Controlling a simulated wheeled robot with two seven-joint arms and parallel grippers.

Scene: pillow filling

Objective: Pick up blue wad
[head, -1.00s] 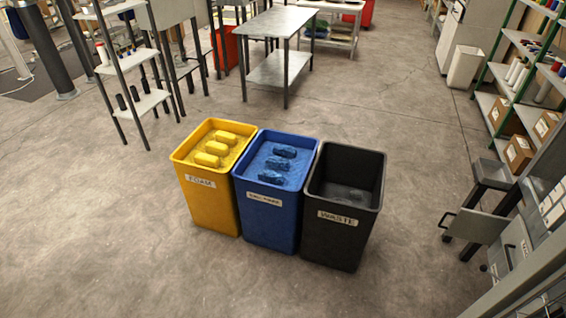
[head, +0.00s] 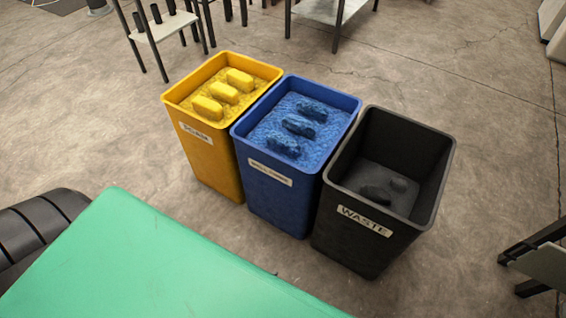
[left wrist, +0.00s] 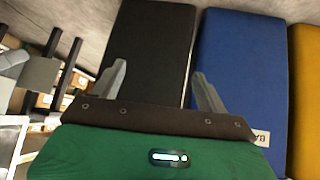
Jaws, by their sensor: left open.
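Several dark blue wads lie on the blue fill inside the blue bin; the middle one (head: 299,125) is between a far wad (head: 312,110) and a near wad (head: 284,147). The blue bin (head: 272,195) stands between the yellow and black bins. My left gripper (left wrist: 160,82) is open and empty in the left wrist view, its two grey fingers apart, facing the outer sides of the black bin (left wrist: 150,40) and the blue bin (left wrist: 240,70). No wad shows in that view. Neither gripper shows in the head view.
The yellow bin (head: 212,165) holds yellow blocks. The black waste bin (head: 345,245) holds dark lumps. A green surface (head: 150,265) fills the lower left. A metal table (head: 330,10) and a small shelf (head: 165,27) stand behind. Floor is clear around the bins.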

